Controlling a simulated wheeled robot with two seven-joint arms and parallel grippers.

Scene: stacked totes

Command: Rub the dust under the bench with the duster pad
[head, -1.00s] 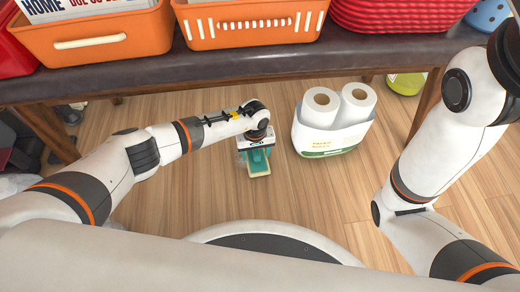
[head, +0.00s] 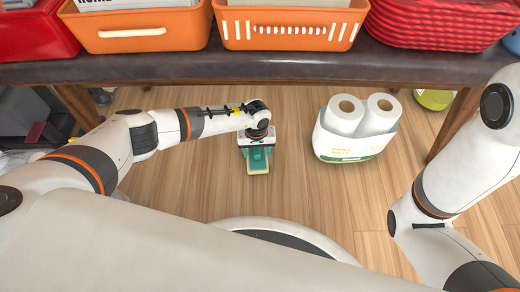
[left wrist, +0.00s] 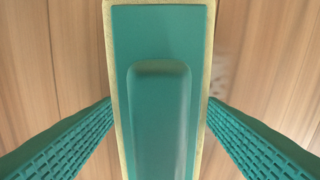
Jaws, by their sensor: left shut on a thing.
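The duster pad (head: 257,168) has a teal back and handle and a pale yellow edge. My left gripper (head: 258,150) is shut on it, low over the floor in front of the bench (head: 300,67). In the left wrist view the pad (left wrist: 160,35) fills the middle, with its handle between the two teal ribbed fingers. I cannot tell whether the pad touches the floor. A faint greyish smudge (left wrist: 222,70) shows beside the pad's right edge; it may be dust. My right arm is at the right, but its gripper is outside the view.
A white basket (head: 345,148) with two paper rolls stands on the floor right of the pad. Wooden bench legs (head: 455,122) stand at both sides. Orange bins (head: 150,30) and red containers sit on the bench. A yellow-green object (head: 432,98) is near the right leg.

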